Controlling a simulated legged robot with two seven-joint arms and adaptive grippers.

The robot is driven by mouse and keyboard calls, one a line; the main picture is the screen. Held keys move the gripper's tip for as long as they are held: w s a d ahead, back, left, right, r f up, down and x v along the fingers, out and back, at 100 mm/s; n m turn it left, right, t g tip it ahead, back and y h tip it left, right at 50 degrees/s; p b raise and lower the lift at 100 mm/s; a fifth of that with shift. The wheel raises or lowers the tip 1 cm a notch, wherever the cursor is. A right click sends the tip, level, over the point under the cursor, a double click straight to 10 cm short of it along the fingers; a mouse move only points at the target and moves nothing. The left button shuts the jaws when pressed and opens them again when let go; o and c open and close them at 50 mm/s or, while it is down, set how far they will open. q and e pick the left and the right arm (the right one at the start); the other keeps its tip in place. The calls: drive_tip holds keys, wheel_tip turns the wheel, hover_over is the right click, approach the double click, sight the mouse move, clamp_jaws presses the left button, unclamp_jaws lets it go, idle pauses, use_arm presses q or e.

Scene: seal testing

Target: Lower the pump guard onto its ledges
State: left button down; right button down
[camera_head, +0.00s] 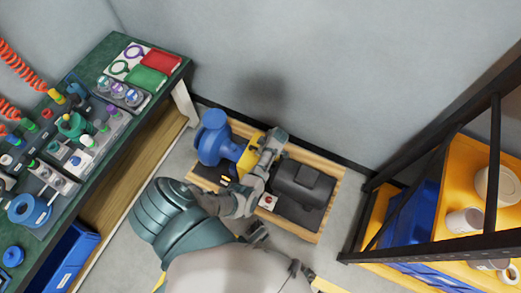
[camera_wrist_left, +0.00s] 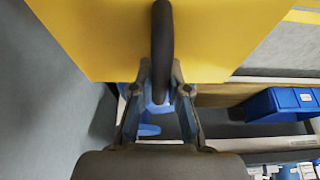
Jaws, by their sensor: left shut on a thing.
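The yellow pump guard (camera_head: 247,160) shows in the head view beside the blue pump (camera_head: 212,136), partly hidden by my left gripper (camera_head: 263,165). In the left wrist view the guard (camera_wrist_left: 100,35) is a broad yellow face with a dark bar handle (camera_wrist_left: 162,35). My left gripper (camera_wrist_left: 161,78) is shut on this handle, with a finger on each side. The guard is over the area between the pump and the dark grey motor (camera_head: 303,184). The ledges cannot be made out, and whether the guard touches them cannot be told. My right gripper is not in view.
Pump and motor stand on a wooden-edged base (camera_head: 328,205) on the floor near the wall. A green workbench (camera_head: 115,50) with seals, bottles and trays is at the left. A dark-framed rack (camera_head: 440,240) with blue bins and white containers is at the right.

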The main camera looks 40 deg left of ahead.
use_arm(q)
drive_tip(key=shift+f, duration=0.4)
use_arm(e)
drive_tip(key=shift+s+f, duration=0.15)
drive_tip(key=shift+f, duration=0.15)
use_arm(q)
drive_tip(key=c, duration=1.1)
unclamp_jaws()
wheel_tip(320, 180, up, 9)
drive_tip(key=p, duration=0.7)
drive_tip(key=shift+r, duration=0.15)
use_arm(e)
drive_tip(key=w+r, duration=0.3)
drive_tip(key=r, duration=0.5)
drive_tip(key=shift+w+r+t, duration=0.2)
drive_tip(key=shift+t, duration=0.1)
use_arm(q)
drive_tip(key=shift+f, duration=0.2)
